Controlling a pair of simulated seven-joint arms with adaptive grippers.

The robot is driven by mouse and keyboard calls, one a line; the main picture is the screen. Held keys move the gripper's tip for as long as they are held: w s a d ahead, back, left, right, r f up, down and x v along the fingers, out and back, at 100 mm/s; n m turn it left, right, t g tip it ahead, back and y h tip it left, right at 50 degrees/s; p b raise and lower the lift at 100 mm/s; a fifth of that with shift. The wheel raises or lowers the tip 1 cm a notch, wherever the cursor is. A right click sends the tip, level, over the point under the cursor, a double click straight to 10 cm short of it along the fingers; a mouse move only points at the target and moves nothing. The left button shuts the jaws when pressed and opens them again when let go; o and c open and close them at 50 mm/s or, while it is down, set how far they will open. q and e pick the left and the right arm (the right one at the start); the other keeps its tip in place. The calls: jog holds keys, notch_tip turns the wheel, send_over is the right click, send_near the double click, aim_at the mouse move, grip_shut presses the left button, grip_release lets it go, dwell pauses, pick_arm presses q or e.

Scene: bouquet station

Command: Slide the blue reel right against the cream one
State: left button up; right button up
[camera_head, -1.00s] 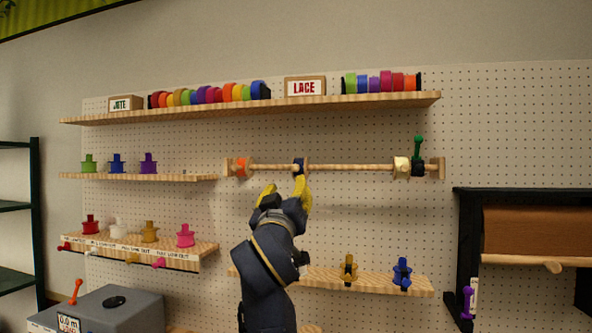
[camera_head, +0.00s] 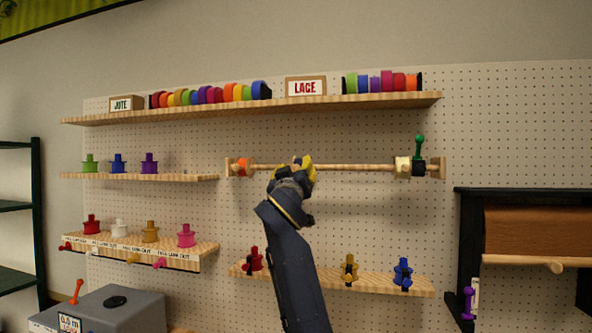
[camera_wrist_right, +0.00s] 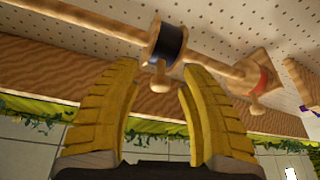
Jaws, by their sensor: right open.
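The blue reel (camera_wrist_right: 168,42), dark blue with pale flanges and a small wooden knob, sits on the wooden rod (camera_head: 355,167). In the head view my right gripper hides it. The cream reel (camera_head: 402,166) is farther right on the same rod, with a clear stretch of rod between it and my gripper. My right gripper (camera_head: 303,163) is up at the rod, left of its middle. In the right wrist view its yellow fingers (camera_wrist_right: 158,72) are open, with the blue reel just beyond the gap between the tips. I cannot tell if they touch it. My left gripper is not in view.
An orange reel (camera_head: 242,166) sits at the rod's left end. A dark piece with a green handle (camera_head: 419,150) stands right of the cream reel. The ribbon shelf (camera_head: 300,105) runs above, and a lower shelf (camera_head: 320,281) holds several spools.

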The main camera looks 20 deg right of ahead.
dwell(0.3)
grip_shut()
dwell(0.4)
